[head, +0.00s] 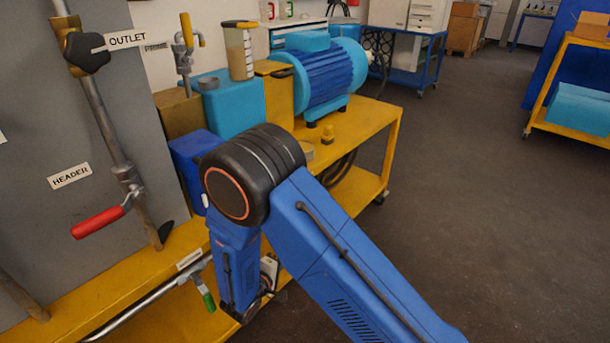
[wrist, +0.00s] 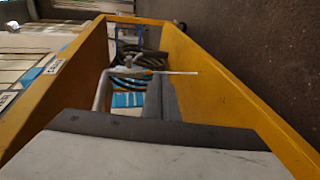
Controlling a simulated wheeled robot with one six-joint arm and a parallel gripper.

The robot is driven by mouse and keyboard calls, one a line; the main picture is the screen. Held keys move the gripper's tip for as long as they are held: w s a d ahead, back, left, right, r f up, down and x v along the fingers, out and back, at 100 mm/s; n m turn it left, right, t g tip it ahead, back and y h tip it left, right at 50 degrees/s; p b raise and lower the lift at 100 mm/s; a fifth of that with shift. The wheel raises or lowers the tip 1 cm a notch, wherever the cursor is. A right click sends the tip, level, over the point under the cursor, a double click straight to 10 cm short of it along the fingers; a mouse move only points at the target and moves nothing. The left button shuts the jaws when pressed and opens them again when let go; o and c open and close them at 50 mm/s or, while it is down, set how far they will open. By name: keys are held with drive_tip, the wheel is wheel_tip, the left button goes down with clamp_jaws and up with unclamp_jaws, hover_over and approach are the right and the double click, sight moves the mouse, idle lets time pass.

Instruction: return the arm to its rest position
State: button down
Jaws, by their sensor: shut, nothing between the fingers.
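My blue arm (head: 330,250) is bent at a black elbow joint (head: 253,172) in front of the yellow cart. Its forearm (head: 235,265) hangs down close to the cart's front edge. My gripper shows in the wrist view (wrist: 161,97) as dark grey fingers beyond the pale wrist housing. The fingers are together, with nothing seen held between them. In the head view the gripper is mostly hidden behind and below the forearm.
The yellow cart (head: 378,112) carries a blue motor (head: 325,75). A red-handled valve (head: 98,222) is on a pipe at left. A green-handled lever (head: 208,300) is close to my forearm. Open dark floor (head: 480,200) lies to the right.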

drive_tip(key=s+d+r+m+g+h, duration=0.15)
drive_tip(key=d+r+m+g, duration=0.3)
drive_tip(key=d+r, duration=0.75)
drive_tip(key=s+d+r+m+g+h, duration=0.1)
drive_tip(key=s+d+r+m+g, duration=0.2)
drive_tip(key=d+r+g, duration=0.95)
drive_tip(key=s+d+r+m+t+y, duration=0.25)
drive_tip(key=s+d+t+y, duration=0.2)
drive_tip(key=s+d, duration=0.7)
drive_tip(key=s+d+r+m+t+y, duration=0.2)
drive_tip(key=s+r, duration=0.4)
drive_tip(key=s, duration=0.6)
drive_tip(key=shift+t+y, duration=0.75)
drive_tip(key=shift+y, duration=0.65)
drive_tip(key=shift+r, duration=0.1)
idle(1.7)
